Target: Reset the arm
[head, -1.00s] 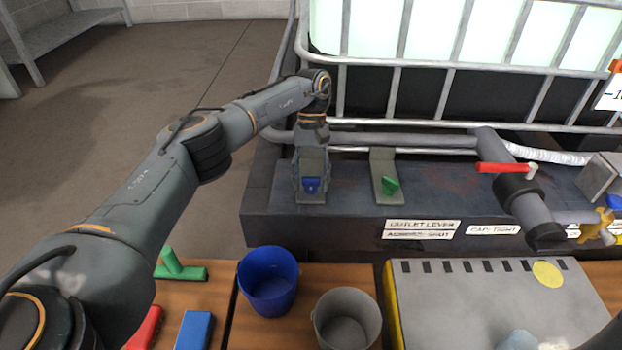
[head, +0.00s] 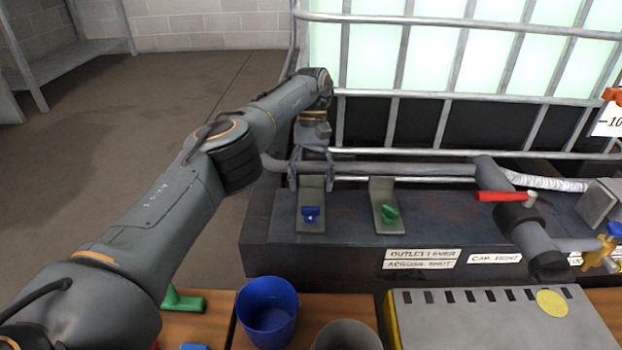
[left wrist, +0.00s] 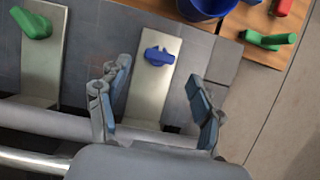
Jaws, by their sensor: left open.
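My left arm reaches in from the left in the head view. Its gripper (head: 311,165) points down above the plate that carries a blue valve handle (head: 311,214). In the left wrist view the gripper (left wrist: 158,98) has its two fingers spread wide, with nothing between them. The blue handle (left wrist: 158,56) lies beyond the fingertips, apart from them. A green valve handle (head: 389,214) sits on the neighbouring plate to the right; it also shows in the left wrist view (left wrist: 31,22). My right gripper is not in view.
A caged tank (head: 440,60) stands behind the ledge, with pipes and a red lever (head: 497,196) at right. A blue bucket (head: 267,312), a grey bucket (head: 346,336) and a grey box (head: 480,320) are in front. Open floor lies to the left.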

